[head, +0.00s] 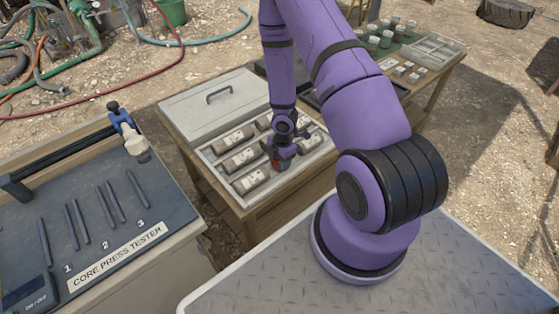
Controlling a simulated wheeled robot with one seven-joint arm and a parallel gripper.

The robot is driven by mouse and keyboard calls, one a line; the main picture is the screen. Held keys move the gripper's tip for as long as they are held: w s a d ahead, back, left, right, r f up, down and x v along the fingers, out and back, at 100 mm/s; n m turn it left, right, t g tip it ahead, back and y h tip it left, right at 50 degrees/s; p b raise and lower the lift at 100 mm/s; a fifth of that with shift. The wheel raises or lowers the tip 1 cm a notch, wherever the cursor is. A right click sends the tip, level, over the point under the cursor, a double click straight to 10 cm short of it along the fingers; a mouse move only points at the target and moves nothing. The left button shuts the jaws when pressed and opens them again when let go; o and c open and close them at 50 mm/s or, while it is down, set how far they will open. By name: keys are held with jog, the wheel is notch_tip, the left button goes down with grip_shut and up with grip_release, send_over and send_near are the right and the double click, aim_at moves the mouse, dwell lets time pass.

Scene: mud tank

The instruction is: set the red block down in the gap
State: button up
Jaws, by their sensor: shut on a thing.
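The red block (276,164) shows as a small red patch at my gripper, mostly hidden by the fingers. My gripper (281,163) is shut on it, over the right part of the front row of a pale core tray (228,192). The tray holds several wrapped cylindrical cores, among them one at the front left (250,181) and one at the right (311,142). The gap appears to lie around my gripper, between these two cores. I cannot tell whether the block touches the tray floor, because my gripper and wrist cover it.
The tray's grey lid with a handle (220,94) lies behind it. A core press tester bench (100,215) stands at the left. Another table with jars (385,38) and a divided box (432,50) is at the back right. Hoses (160,70) lie on the ground.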

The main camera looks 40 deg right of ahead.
jog(key=shift+f, duration=0.15)
jog(key=o, duration=0.6)
jog(key=shift+o, duration=0.2)
